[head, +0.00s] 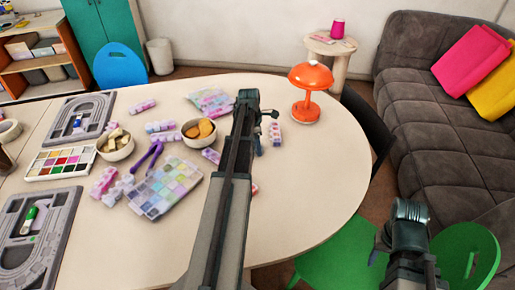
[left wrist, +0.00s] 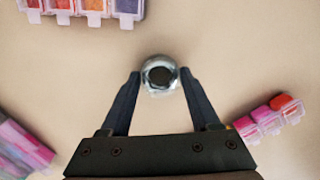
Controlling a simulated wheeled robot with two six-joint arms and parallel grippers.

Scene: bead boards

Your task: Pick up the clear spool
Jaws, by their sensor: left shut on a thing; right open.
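The clear spool (left wrist: 160,84) is a small, round, glassy thing with a dark centre, seen from above in the left wrist view. My left gripper (left wrist: 160,76) is shut on it, with one dark finger on each side. In the head view my left gripper (head: 259,147) points down over the right part of the table, and I cannot make out the spool there. My right gripper (head: 380,248) is open, off the table's right edge, far from the spool.
The table (head: 320,190) holds bead boxes (head: 166,187), two bowls (head: 199,132), grey bead boards (head: 78,122) and a paint-like tray (head: 60,162). An orange lamp (head: 307,92) and a small bead strip (head: 275,134) stand close to my left gripper. The table's right front is clear.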

